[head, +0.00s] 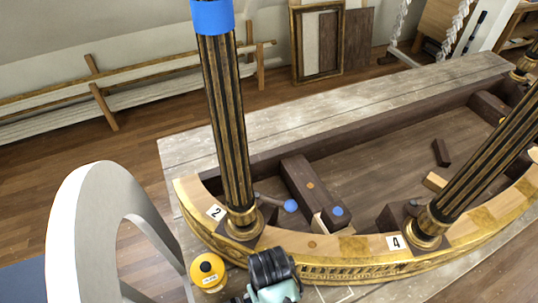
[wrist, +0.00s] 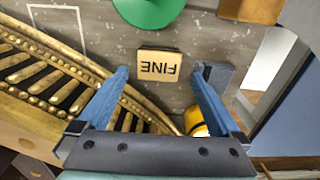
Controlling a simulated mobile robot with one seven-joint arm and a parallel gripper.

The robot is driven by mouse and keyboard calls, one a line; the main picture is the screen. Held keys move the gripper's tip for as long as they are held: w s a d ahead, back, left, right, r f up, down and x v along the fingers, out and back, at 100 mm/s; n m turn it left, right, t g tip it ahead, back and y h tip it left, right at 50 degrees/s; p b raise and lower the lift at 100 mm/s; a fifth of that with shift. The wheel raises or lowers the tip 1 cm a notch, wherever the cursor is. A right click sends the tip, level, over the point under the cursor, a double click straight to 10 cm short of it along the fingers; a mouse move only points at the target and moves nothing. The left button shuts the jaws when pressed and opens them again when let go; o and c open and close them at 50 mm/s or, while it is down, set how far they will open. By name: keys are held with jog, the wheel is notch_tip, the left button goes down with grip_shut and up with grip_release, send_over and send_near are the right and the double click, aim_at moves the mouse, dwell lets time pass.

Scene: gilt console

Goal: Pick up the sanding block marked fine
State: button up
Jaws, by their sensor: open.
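The sanding block (wrist: 158,65) is a small tan block with FINE in dark letters, upside down in the wrist view. It lies on the worn grey bench top, beyond the gilt edge of the console. My gripper (wrist: 163,73) is open, with its two blue fingers apart. The block appears between and just beyond the fingertips, with nothing held. In the head view my dark and teal wrist is at the bottom centre, and I cannot make out the block there.
The gilt console frame (head: 345,258) curves close to my gripper. A yellow round container (head: 207,271) stands beside it. In the wrist view a green round object (wrist: 148,9), a brown block (wrist: 251,9) and a grey block (wrist: 219,76) surround the sanding block. Fluted columns (head: 226,120) rise above the frame.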

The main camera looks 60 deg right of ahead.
jog(key=shift+w+d+f+p, duration=0.15)
jog(key=shift+f+p, duration=0.15)
jog(key=shift+f, duration=1.3)
jog(key=shift+w+d+f+p, duration=0.1)
jog(key=shift+f+p, duration=0.15)
jog(key=shift+f, duration=1.35)
jog(key=c, duration=1.1)
jog(key=shift+c, duration=0.2)
jog(key=shift+r, duration=0.1)
notch_tip(320, 180, up, 10)
jog(key=shift+f+b, duration=0.1)
jog(key=shift+b, duration=0.35)
